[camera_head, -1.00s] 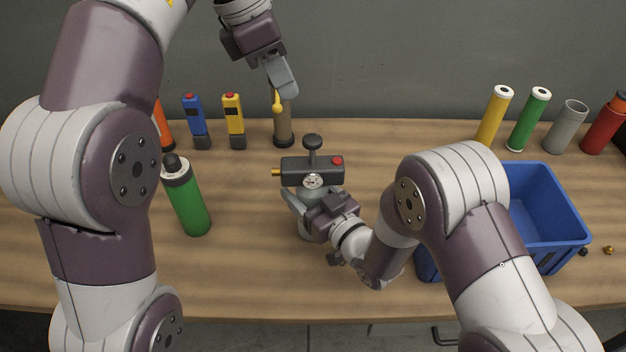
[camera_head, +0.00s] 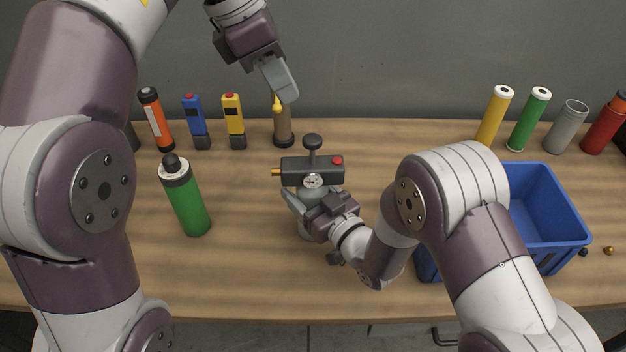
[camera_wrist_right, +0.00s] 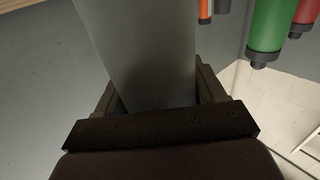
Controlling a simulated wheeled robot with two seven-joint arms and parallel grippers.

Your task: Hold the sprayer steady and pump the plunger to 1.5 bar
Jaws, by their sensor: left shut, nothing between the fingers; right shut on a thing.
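The sprayer (camera_head: 312,172) stands upright on the bench, with a black head, yellow nozzle, red button and round gauge; the gauge's reading is too small to tell. Its plunger (camera_head: 312,142) sticks up above the head with a black knob. My right gripper (camera_head: 301,207) is shut on the sprayer's grey body from the front right. In the right wrist view the grey body (camera_wrist_right: 140,50) fills the space between the fingers. My left gripper (camera_head: 288,90) is shut and empty, above and behind the plunger, apart from it, and partly covers a brown bottle with a yellow top.
A green bottle (camera_head: 186,200) stands left of the sprayer. Orange (camera_head: 157,120), blue (camera_head: 196,122) and yellow (camera_head: 235,122) items line the back left. A blue bin (camera_head: 548,235) is at the right, with several cylinders behind it.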

